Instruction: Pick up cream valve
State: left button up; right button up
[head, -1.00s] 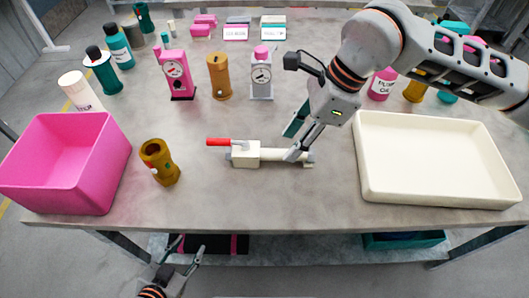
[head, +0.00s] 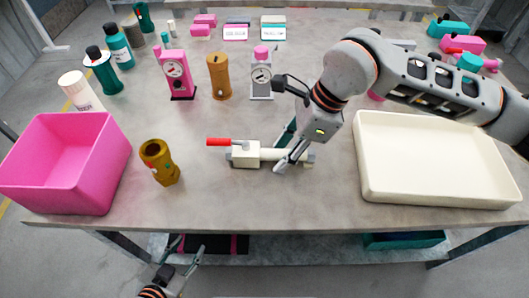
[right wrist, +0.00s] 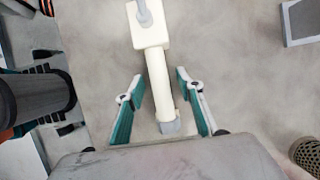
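The cream valve (head: 246,154) lies on the table with its pipe pointing right and its red lever (head: 222,142) pointing left. It also shows in the right wrist view (right wrist: 157,85), where its pipe runs down between my fingers. My right gripper (head: 283,150) is open over the pipe, with one finger on each side of it; in the right wrist view (right wrist: 160,105) both teal pads stand apart from the pipe. My left gripper (head: 187,252) is low in front of the table's front edge, with its fingers apart and nothing seen between them.
A pink bin (head: 68,160) stands at the left and a cream tray (head: 440,160) at the right. Pink, brown and grey pump units (head: 219,78) stand behind. The table in front of the valve is clear.

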aim_at(274, 151)
dwell(0.3)
grip_shut()
notch_tip(274, 151, up, 10)
jog(key=shift+r, duration=0.25)
dwell(0.4)
pick_arm(q)
jog(key=shift+f, duration=0.15)
pick_arm(e)
jog(key=shift+f, duration=0.25)
pick_arm(q)
jog(key=shift+s+f, duration=0.15)
pick_arm(e)
jog(key=shift+f, duration=0.3)
pick_arm(q)
jog(key=shift+s+f+b, duration=0.25)
jog(key=shift+f+b, duration=0.1)
jog(key=shift+f, duration=0.1)
jog(key=shift+s+f+b, duration=0.2)
jog(key=shift+f+b, duration=0.1)
jog(key=shift+f, duration=0.15)
pick_arm(e)
jog(key=shift+f, duration=1.85)
